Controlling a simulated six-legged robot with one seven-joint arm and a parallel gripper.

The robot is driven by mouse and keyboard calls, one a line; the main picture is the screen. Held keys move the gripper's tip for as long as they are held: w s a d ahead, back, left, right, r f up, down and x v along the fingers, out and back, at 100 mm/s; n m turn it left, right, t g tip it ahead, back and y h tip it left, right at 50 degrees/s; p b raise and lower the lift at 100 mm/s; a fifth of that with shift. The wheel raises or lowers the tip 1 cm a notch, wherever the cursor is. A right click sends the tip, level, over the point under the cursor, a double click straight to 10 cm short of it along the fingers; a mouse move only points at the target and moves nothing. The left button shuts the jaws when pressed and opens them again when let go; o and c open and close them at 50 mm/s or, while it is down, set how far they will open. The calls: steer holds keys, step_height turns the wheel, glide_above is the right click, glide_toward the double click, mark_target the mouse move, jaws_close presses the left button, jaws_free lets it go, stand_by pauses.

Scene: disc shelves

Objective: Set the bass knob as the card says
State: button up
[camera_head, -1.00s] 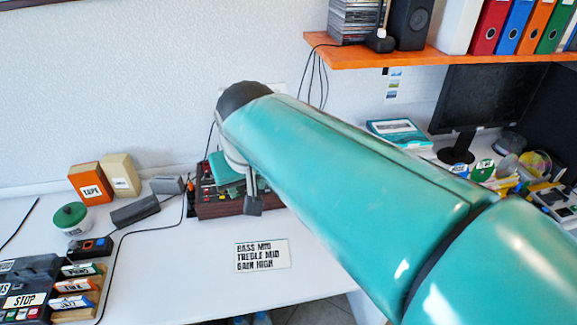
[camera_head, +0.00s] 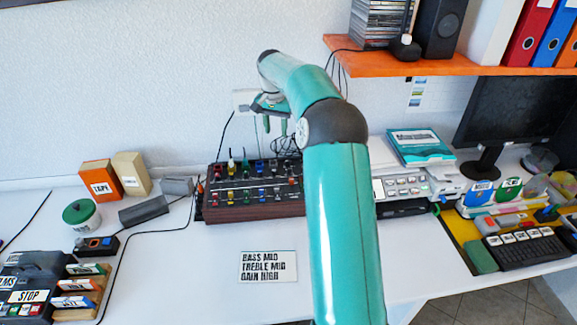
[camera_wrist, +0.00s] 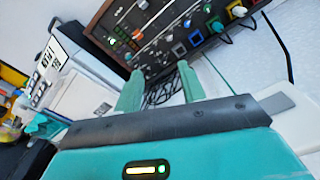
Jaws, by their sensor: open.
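The card (camera_head: 268,266) lies flat on the white table in front of the mixer and reads "BASS MID, TREBLE MID, GAIN HIGH". The mixer (camera_head: 252,211) is a dark panel in a brown case, with several coloured knobs and sliders; its right end is hidden behind my arm. It also shows in the wrist view (camera_wrist: 163,48), at the top. Which knob is the bass knob I cannot tell. My gripper (camera_head: 268,124) is open and empty above the back of the mixer. Its two teal fingers (camera_wrist: 160,84) show apart in the wrist view, touching nothing.
An orange shelf (camera_head: 450,62) with a speaker and binders hangs at upper right. A white button device (camera_head: 403,187) stands right of the mixer. A black cable (camera_head: 150,230), small boxes and a green-lidded tub (camera_head: 80,215) lie to the left. The table around the card is clear.

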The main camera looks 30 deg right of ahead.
steer(key=m, duration=0.2)
glide_above(289, 169)
step_height(289, 169, down, 5)
step_height(289, 169, down, 14)
steer(key=shift+d+f, duration=0.1)
jaws_close()
